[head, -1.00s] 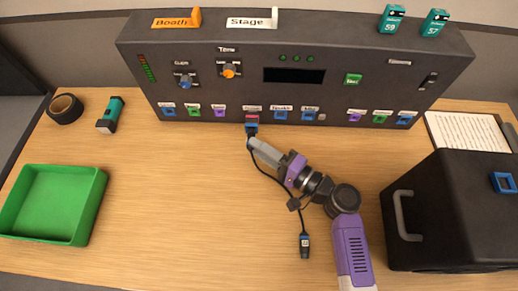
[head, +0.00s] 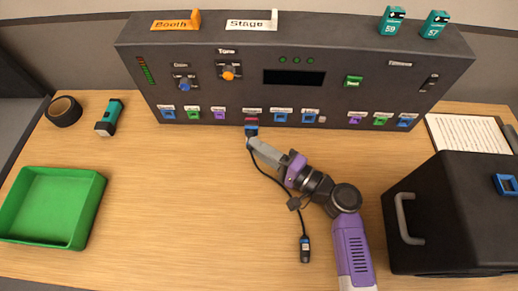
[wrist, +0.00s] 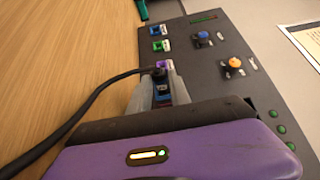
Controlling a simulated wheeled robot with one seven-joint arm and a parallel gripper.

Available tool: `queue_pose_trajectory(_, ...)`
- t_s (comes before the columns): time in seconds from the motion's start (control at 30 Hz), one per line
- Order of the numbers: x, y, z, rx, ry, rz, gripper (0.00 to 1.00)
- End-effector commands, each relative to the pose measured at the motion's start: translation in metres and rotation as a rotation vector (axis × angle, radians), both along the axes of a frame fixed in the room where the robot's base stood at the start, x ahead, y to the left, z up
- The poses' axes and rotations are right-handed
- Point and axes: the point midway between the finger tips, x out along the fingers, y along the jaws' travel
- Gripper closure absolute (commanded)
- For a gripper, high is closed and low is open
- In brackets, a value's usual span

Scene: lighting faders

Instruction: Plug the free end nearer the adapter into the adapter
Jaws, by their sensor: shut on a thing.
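My gripper (head: 251,136) is shut on a dark plug with a blue band (head: 251,130), at the front of the console. The plug also shows between the fingers in the wrist view (wrist: 162,90). A small red piece, seemingly the adapter (head: 251,121), sits at the console's front row just beyond the plug. The plug lines up with it and looks touching, but I cannot tell how deep it sits. The black cable (head: 272,178) runs from the held plug past my arm to its other end, a dark plug (head: 304,250) lying on the table.
The black console (head: 300,75) has a row of coloured ports along its front. A green tray (head: 97,215) is at left, a black case (head: 450,210) at right. A tape roll (head: 64,110) and a teal-and-black item (head: 110,117) lie back left. The left middle table is clear.

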Motion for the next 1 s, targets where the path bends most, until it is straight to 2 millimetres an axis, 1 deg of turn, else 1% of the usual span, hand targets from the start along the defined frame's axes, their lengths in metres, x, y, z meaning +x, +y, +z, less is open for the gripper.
queue_pose_trajectory(0.47,0.0009,0.0,0.0001,0.001,-0.001,0.0,1.0)
queue_pose_trajectory(1.0,0.0067,-0.0006,0.0012,0.0,-0.001,-0.003,1.0)
